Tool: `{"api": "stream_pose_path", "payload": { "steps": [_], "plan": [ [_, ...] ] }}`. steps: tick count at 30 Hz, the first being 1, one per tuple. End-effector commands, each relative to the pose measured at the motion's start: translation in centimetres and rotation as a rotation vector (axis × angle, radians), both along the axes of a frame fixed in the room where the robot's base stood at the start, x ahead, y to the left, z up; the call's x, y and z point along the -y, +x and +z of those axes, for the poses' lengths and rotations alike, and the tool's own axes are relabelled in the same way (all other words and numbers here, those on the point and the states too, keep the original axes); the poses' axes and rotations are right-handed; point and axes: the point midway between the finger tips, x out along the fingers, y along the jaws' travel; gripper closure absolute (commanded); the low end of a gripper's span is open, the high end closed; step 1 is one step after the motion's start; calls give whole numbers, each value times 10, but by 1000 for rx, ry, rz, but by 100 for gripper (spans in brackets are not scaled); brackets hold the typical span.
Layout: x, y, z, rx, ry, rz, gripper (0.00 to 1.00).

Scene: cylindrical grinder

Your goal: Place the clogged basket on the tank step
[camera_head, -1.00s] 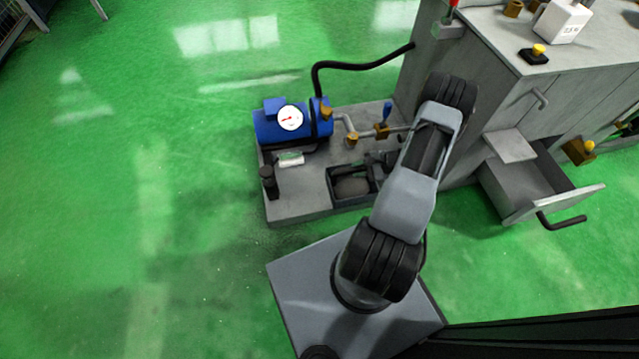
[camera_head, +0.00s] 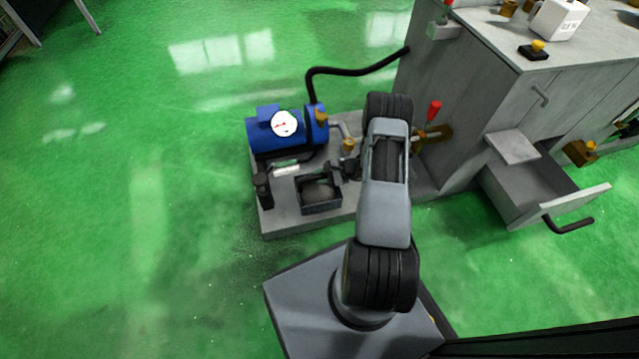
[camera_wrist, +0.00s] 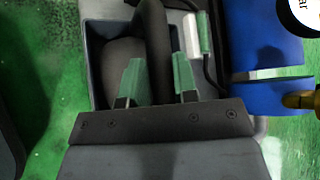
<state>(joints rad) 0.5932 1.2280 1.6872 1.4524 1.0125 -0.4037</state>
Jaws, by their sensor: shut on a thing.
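The basket (camera_head: 322,208) is a dark open box holding a grey-brown clump, left of my arm in the head view. My gripper (camera_head: 338,172) is at its back right, partly hidden by my wrist. In the wrist view, my gripper's green fingers (camera_wrist: 158,85) are shut on the basket's thick dark handle. The basket's wall (camera_wrist: 95,60) and clump show beyond them. The basket is over the left part of a low grey slab (camera_head: 285,222), which appears to be the tank step; I cannot tell whether it touches.
A blue pump (camera_head: 268,138) with a white gauge stands on the slab behind the basket, and a black post (camera_head: 263,190) stands left. A grey cabinet (camera_head: 465,120) with an open drawer (camera_head: 545,195) is at the right. Green floor is clear at the left.

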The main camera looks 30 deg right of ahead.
Motion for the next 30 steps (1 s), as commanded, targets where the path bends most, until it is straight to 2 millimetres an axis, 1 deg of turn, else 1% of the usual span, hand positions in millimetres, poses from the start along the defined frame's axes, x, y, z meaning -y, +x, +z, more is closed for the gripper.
{"api": "stream_pose_path", "payload": {
  "steps": [4,7,12,15,23,27,28,30],
  "plan": [
    [-2,3,-3,3,0,0,100],
    [-5,7,-9,3,0,1,100],
    [-6,8,-34,1,0,0,100],
    [-6,8,-42,3,0,0,100],
    [-5,8,-40,3,0,0,100],
    [-6,8,-44,3,0,0,100],
    [-6,8,-43,1,0,1,70],
    [-6,7,-43,1,0,1,63]
  ]
}}
